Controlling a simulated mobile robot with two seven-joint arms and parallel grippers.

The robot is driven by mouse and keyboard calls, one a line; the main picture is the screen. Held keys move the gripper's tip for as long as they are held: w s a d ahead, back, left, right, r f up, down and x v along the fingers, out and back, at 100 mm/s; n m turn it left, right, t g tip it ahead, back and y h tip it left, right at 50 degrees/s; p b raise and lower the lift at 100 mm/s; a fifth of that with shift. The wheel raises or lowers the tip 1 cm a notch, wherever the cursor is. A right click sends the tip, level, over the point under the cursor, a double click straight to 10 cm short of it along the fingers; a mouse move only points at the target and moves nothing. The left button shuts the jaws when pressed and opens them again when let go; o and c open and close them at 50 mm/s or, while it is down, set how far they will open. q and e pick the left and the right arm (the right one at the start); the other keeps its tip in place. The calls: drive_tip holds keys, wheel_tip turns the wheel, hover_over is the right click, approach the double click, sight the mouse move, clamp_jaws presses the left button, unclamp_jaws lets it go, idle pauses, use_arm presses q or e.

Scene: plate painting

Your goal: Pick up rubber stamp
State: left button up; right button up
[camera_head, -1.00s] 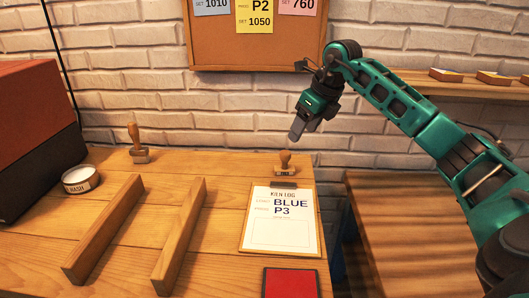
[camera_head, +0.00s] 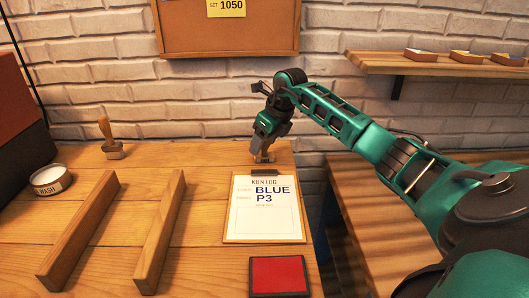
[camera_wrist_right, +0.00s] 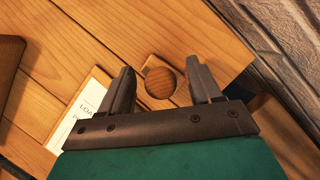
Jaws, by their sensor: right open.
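A rubber stamp (camera_head: 264,159) with a wooden handle stands at the back right of the wooden table, just behind the clipboard. My right gripper (camera_head: 262,150) is directly over it and hides most of its handle in the head view. In the right wrist view the stamp's round wooden knob (camera_wrist_right: 160,82) sits between the two open fingers (camera_wrist_right: 162,70), with a gap visible on each side. A second stamp (camera_head: 110,140) stands upright at the back left of the table, away from the gripper. My left gripper is not in view.
The clipboard (camera_head: 264,215) reads "KILN LOG", BLUE, P3. A red pad (camera_head: 279,275) lies in front of it. Two wooden rails (camera_head: 160,232) and a round "WASH" container (camera_head: 50,180) are to the left. A brick wall (camera_head: 200,95) rises close behind the table.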

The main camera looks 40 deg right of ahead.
drive_tip(key=shift+x, duration=0.75)
drive_tip(key=shift+c, duration=0.3)
drive_tip(key=c, duration=1)
drive_tip(key=shift+r, duration=0.1)
wheel_tip(320, 180, up, 20)
drive_tip(key=p, duration=0.2)
